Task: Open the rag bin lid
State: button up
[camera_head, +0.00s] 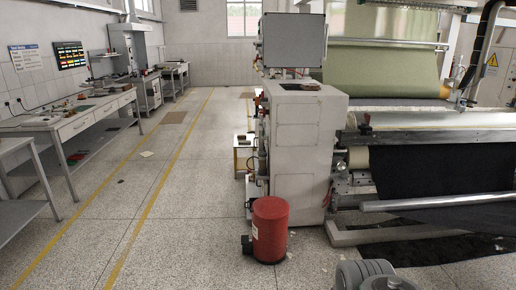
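The rag bin (269,232) is a red cylinder standing on the speckled floor near the middle of the view. Its red lid (270,207) sits on top and looks shut. A dark part (247,244) sticks out low on its left side, like a foot pedal. A pale label shows on its left edge. My gripper is not in view. A grey rounded part at the bottom right edge (374,275) looks like part of my own arm, to the right of and nearer than the bin.
A beige machine cabinet (298,150) stands right behind the bin. A large roller machine with black material (445,178) fills the right side. Workbenches (75,125) line the left wall. The floor aisle with yellow lines (150,190) is mostly clear.

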aim_at(269, 208)
jog(key=i, duration=3.05)
jog(key=u, duration=2.85)
